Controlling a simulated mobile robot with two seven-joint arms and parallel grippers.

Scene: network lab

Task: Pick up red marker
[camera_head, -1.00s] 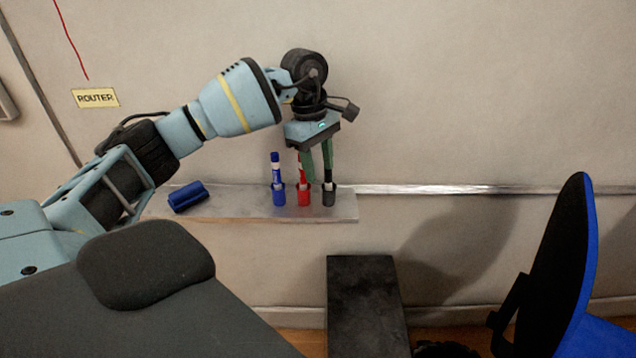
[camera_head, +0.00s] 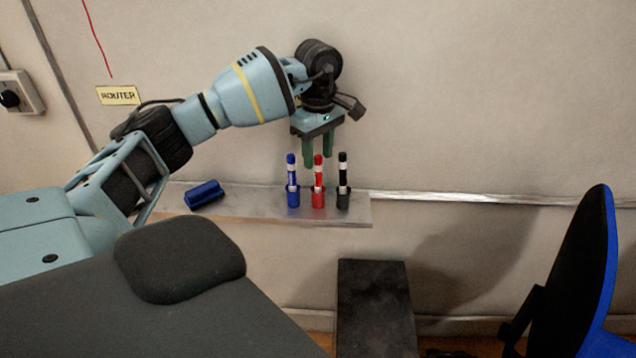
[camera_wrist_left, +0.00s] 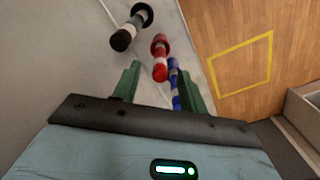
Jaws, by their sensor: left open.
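The red marker (camera_head: 318,172) stands upright in a red holder (camera_head: 318,199) on the wall ledge, between the blue marker (camera_head: 291,172) and the black marker (camera_head: 343,171). My left gripper (camera_head: 318,161) is open and empty, with its green fingers pointing down just above and around the red marker's top in the head view. In the left wrist view the red marker (camera_wrist_left: 160,58) lies ahead between the open fingers (camera_wrist_left: 158,82). The black marker (camera_wrist_left: 124,37) is to its left and the blue marker (camera_wrist_left: 174,84) is close on its right, near the right finger. My right gripper is not in view.
A blue eraser (camera_head: 204,194) lies at the left of the metal ledge (camera_head: 250,205). A dark box (camera_head: 374,310) stands below, and a blue-and-black chair (camera_head: 572,280) is at the right. The wall behind carries a ROUTER label (camera_head: 119,95).

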